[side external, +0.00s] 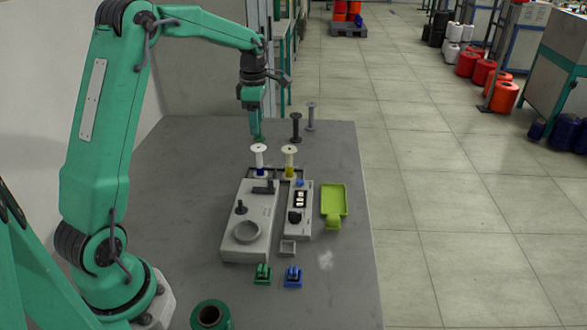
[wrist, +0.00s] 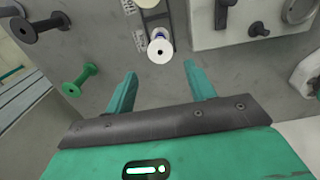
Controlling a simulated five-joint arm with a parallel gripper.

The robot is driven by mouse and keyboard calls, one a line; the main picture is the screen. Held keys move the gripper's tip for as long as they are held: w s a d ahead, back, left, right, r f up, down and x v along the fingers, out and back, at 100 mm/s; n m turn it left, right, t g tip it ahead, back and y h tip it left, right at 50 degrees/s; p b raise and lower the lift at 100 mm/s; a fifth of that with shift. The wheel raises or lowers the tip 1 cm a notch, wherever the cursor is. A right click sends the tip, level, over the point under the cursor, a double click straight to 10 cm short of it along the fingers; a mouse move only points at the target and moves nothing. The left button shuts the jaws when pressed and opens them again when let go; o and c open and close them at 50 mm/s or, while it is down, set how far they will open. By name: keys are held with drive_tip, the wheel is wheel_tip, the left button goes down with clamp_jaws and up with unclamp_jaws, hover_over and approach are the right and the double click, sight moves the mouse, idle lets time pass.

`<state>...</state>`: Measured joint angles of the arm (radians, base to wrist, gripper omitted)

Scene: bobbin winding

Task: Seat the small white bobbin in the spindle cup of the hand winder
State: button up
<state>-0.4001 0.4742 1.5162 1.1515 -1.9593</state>
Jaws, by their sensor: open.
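Two white-flanged spools stand upright behind the winder, one with blue-purple thread (side external: 259,159) and one with yellow thread (side external: 290,161). A white flange (wrist: 160,51) shows end-on in the wrist view, beyond and between my fingertips. The hand winder (side external: 262,210) is a pale grey box, with a round grey cup (side external: 246,232) at its front that looks empty. My gripper (wrist: 160,73) is open, with nothing between its fingers. In the side view my gripper hangs over the table's far end, behind the winder.
A green spool (wrist: 79,80), a dark one (wrist: 38,28) and a grey one (side external: 310,115) stand at the far end. A switch box (side external: 298,210) and lime tray (side external: 333,203) are right of the winder. Green (side external: 262,273) and blue (side external: 293,277) clips lie in front.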

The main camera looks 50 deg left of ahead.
sight(259, 147)
drive_tip(key=shift+f, duration=0.2)
drive_tip(key=shift+f, duration=3.5)
drive_tip(key=c, duration=0.6)
drive_tip(key=shift+r, duration=0.25)
drive_tip(key=shift+r, duration=2.3)
drive_tip(key=shift+r, duration=0.1)
